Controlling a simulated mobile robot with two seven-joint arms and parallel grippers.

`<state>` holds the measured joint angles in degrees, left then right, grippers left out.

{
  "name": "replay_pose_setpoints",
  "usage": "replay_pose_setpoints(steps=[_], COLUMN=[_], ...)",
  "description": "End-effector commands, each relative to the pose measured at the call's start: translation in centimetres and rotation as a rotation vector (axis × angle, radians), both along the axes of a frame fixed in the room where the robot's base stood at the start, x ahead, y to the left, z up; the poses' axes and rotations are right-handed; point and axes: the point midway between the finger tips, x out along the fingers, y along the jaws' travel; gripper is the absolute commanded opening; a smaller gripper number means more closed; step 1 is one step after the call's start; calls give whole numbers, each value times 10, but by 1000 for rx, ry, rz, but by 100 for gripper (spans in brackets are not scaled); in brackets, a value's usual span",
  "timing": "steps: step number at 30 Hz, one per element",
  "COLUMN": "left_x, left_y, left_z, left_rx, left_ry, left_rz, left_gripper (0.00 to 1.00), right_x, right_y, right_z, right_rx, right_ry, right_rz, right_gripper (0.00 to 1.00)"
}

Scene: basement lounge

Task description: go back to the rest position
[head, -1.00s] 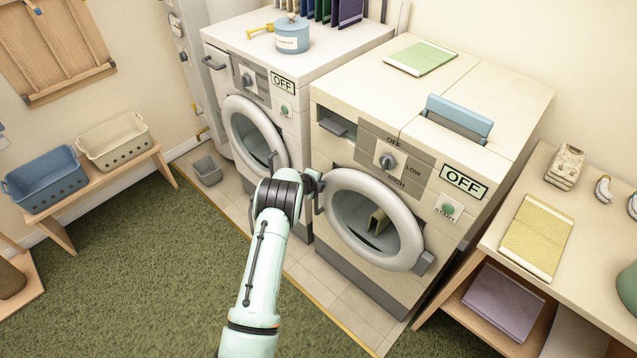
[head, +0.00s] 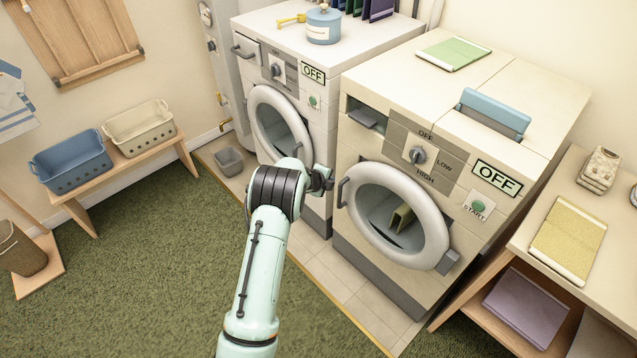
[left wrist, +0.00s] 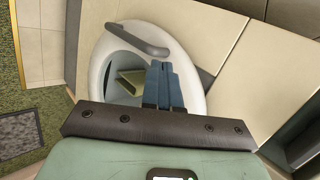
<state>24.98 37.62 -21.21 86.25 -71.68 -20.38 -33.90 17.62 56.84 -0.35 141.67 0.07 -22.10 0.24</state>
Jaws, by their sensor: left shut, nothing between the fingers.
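My left arm reaches up from the bottom of the head view, and its gripper (head: 325,180) is near the handle side of the right machine's round door (head: 397,216). The gripper is partly hidden behind my wrist in the head view. In the left wrist view my left gripper (left wrist: 163,68) is shut and empty, its blue-grey fingers together in front of the door and its grey handle (left wrist: 138,40). The door looks closed. A folded olive cloth (head: 401,218) shows through its glass. My right gripper is not in view.
A left machine (head: 283,124) stands beside the right one, both with OFF signs. A wooden table (head: 568,190) with a yellow folded cloth (head: 568,239) is at the right. A bench with blue (head: 71,164) and cream baskets (head: 140,129) is at the left. Green carpet lies clear in front.

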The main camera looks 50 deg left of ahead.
Motion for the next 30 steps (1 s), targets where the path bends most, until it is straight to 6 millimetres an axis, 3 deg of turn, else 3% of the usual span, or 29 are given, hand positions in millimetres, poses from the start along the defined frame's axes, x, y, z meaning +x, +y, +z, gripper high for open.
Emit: replay_pose_setpoints(steps=[7,17,20,23,26,30], left_x=[-27,-33,-33,-37,-47,-79], left_y=[0,0,-6,-30,-74,-155], left_z=[25,29,22,-3,-45,-109], left_rx=[2,2,-23,-121,-298,-587], left_ry=[1,3,6,17,46,133], left_rz=[2,2,12,59,161,377], left_gripper=[0,0,0,0,0,0], right_x=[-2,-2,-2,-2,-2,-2], right_y=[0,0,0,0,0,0], right_z=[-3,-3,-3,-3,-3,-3], right_rx=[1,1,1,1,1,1], right_ry=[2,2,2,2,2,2], right_rz=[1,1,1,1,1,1], right_gripper=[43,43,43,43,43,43])
